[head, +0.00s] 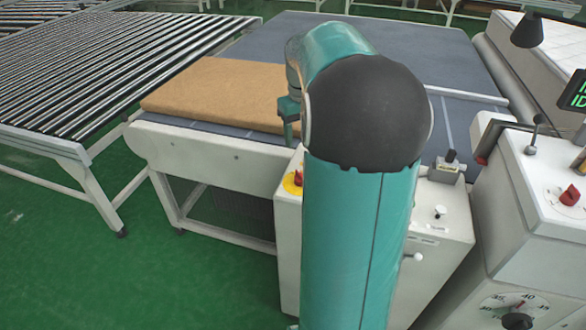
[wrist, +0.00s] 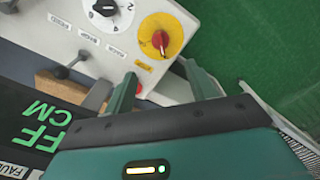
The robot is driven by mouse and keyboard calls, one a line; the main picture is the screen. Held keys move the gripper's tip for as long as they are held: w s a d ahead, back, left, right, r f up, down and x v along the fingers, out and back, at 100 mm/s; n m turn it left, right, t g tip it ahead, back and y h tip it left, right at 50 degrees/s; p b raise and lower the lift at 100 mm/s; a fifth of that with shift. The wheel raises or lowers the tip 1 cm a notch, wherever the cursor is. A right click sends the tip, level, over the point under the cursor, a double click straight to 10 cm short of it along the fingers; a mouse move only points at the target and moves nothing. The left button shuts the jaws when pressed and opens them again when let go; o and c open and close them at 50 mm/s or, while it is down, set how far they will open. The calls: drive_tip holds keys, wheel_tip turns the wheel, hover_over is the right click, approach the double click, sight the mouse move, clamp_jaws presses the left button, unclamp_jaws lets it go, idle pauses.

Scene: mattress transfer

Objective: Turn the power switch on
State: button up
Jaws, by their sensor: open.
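A red rotary switch on a round yellow plate (wrist: 161,36) sits on the white control panel (wrist: 72,17) in the wrist view. It also shows at the left edge of the white control cabinet (head: 440,232) in the head view, as a red handle over yellow (head: 293,181). Small labels beside it appear upside down and are hard to read. My gripper (wrist: 158,69) is open and empty, its two teal fingers pointing toward the yellow plate, with the switch beyond the gap between the fingertips. My arm hides the middle of the cabinet in the head view.
A black knob (wrist: 104,8) and a lever (wrist: 70,65) are near the switch. A black display with green text (wrist: 40,130) is at lower left. A brown mattress (head: 215,92) lies on the table beside a roller conveyor (head: 100,65). Another machine (head: 540,220) stands at right.

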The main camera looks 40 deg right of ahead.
sight(300, 178)
wheel_tip(300, 178, down, 14)
drive_tip(key=shift+a+r, duration=0.1)
drive_tip(key=shift+r, duration=0.05)
idle(0.3)
drive_tip(key=c, duration=1)
